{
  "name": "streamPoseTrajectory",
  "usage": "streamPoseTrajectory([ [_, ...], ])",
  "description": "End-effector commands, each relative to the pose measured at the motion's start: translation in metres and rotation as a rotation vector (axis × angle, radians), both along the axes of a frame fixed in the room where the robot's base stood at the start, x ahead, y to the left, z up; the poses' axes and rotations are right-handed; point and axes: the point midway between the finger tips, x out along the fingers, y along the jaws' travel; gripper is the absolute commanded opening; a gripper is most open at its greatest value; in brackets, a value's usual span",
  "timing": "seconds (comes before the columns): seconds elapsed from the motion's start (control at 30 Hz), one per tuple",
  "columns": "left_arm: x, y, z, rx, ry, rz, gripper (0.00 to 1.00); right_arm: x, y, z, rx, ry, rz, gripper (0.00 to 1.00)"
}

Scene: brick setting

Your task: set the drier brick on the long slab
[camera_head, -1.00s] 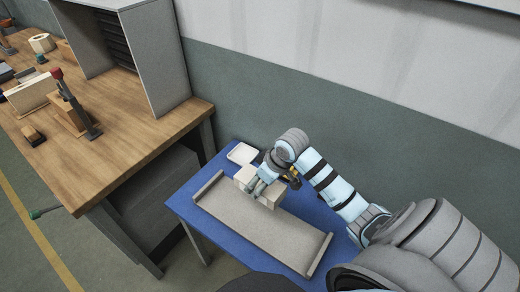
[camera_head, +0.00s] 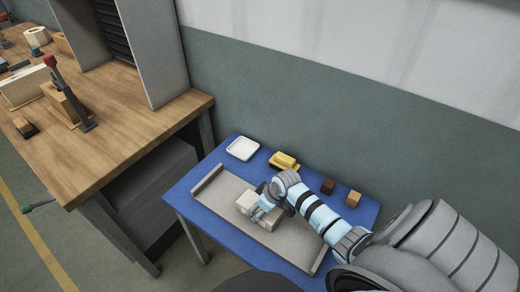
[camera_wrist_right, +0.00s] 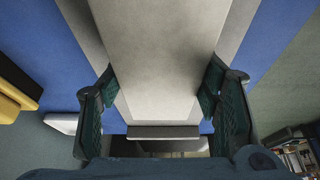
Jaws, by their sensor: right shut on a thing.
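The long slab (camera_head: 217,203) is a pale grey board with a raised bar at each end, lying on the blue table. My right gripper (camera_head: 262,203) is shut on a pale grey brick (camera_head: 268,220), over the left-middle part of the slab. I cannot tell whether the brick touches the slab or hangs just above it. In the right wrist view the brick (camera_wrist_right: 160,60) fills the middle between the two fingers (camera_wrist_right: 160,100), and one end bar of the slab (camera_wrist_right: 165,132) shows beyond it. My left gripper is not in view.
The blue table (camera_head: 230,232) also holds a white tray (camera_head: 243,148), a yellow and black thing (camera_head: 284,160), a dark brown block (camera_head: 327,186) and a light brown block (camera_head: 354,198) along its back. A wooden workbench (camera_head: 120,130) with tools stands to the left.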

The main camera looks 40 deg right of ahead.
Motion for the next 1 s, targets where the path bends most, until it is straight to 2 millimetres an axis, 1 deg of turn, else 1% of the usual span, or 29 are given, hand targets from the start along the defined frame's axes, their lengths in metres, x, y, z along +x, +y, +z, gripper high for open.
streamPoseTrajectory([
  [0.03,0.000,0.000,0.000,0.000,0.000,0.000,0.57,0.000,0.000,-0.001,0.000,0.000,0.000,0.63],
  [0.13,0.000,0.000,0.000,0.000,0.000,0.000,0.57,0.000,0.000,-0.001,0.000,0.000,0.000,0.78],
  [0.43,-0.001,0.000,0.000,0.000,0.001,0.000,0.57,0.000,0.000,0.000,0.000,0.000,0.000,0.78],
  [0.53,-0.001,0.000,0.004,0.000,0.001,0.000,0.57,-0.002,-0.001,0.007,-0.001,0.001,0.000,0.78],
  [0.67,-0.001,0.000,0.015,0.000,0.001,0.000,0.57,-0.010,-0.003,0.030,-0.003,-0.001,0.001,0.78],
  [0.8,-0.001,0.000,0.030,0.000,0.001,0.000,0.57,-0.024,-0.007,0.067,-0.003,-0.002,0.003,0.78],
  [0.9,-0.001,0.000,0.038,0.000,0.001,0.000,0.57,-0.034,-0.010,0.091,-0.003,-0.001,0.003,0.78],
  [1.0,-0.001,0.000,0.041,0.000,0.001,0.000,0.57,-0.041,-0.011,0.107,-0.001,0.000,0.001,0.78],
])
